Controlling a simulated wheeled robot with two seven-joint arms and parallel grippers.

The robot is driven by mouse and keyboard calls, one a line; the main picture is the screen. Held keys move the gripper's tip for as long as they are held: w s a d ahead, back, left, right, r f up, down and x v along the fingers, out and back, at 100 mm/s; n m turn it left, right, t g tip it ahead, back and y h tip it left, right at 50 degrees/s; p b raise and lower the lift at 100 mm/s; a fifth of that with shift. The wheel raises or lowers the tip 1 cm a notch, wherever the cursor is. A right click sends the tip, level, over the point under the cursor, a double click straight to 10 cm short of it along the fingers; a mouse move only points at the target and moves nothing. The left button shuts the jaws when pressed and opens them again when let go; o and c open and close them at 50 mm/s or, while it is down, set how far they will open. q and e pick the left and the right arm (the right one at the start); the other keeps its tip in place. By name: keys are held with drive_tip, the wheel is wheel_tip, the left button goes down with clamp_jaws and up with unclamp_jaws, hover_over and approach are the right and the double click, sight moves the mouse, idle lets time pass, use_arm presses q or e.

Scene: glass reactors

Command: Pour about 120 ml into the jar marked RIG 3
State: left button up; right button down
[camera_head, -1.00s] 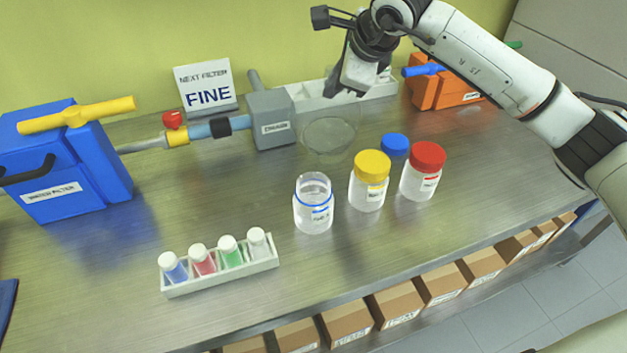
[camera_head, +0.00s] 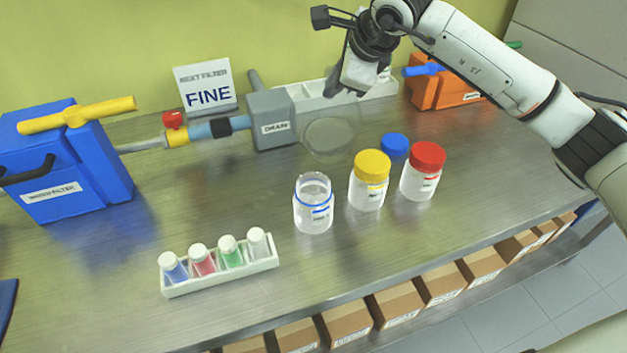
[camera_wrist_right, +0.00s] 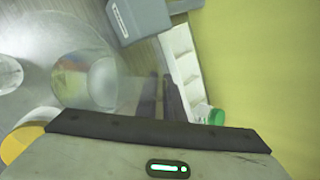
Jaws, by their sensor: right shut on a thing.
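An open clear jar (camera_head: 313,215) with a blue rim band and a small label stands upright on the bench. I cannot read the label surely. A yellow-lidded jar (camera_head: 368,190) and a red-lidded jar (camera_head: 421,180) stand to its right, both closed. My right gripper (camera_head: 345,92) is shut on a clear glass vessel (camera_head: 330,137), held behind and above the jars. The vessel also shows in the right wrist view (camera_wrist_right: 88,75); its contents are hard to make out. The open jar's edge (camera_wrist_right: 8,74) is at the left there. My left gripper is in no view.
A blue lid (camera_head: 395,146) is behind the yellow-lidded jar. A rack (camera_head: 222,275) of small capped vials sits front left. A grey drain box (camera_head: 271,122), a FINE sign (camera_head: 207,90) and a blue filter box (camera_head: 65,170) stand behind.

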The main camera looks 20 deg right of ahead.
sight(329, 121)
drive_tip(key=shift+w+r, duration=0.1)
drive_tip(key=shift+w+d+f+g+p, duration=0.25)
drive_tip(key=shift+w+g+p, duration=0.25)
drive_tip(key=shift+p, duration=0.55)
drive_tip(key=shift+w+d+f+p, duration=0.1)
drive_tip(key=shift+w+f+p, duration=0.1)
drive_tip(key=shift+p, duration=0.2)
drive_tip(key=shift+w+d+f+m+g+y+p, duration=0.15)
drive_tip(key=shift+w+f+g+y, duration=0.2)
drive_tip(key=shift+f+g, duration=0.35)
drive_tip(key=shift+w+d+f+m+g+y+p, duration=0.1)
drive_tip(key=shift+w+d+f+g+y, duration=0.1)
drive_tip(key=shift+f+g+y, duration=0.35)
drive_tip(key=shift+w+d+f+m+g+y+p, duration=0.1)
drive_tip(key=shift+w+f+g+y, duration=0.15)
drive_tip(key=shift+f+g, duration=0.55)
drive_tip(key=shift+w+f+g+y+b, duration=0.15)
drive_tip(key=shift+f+g+y+b, duration=0.15)
drive_tip(key=shift+f, duration=0.45)
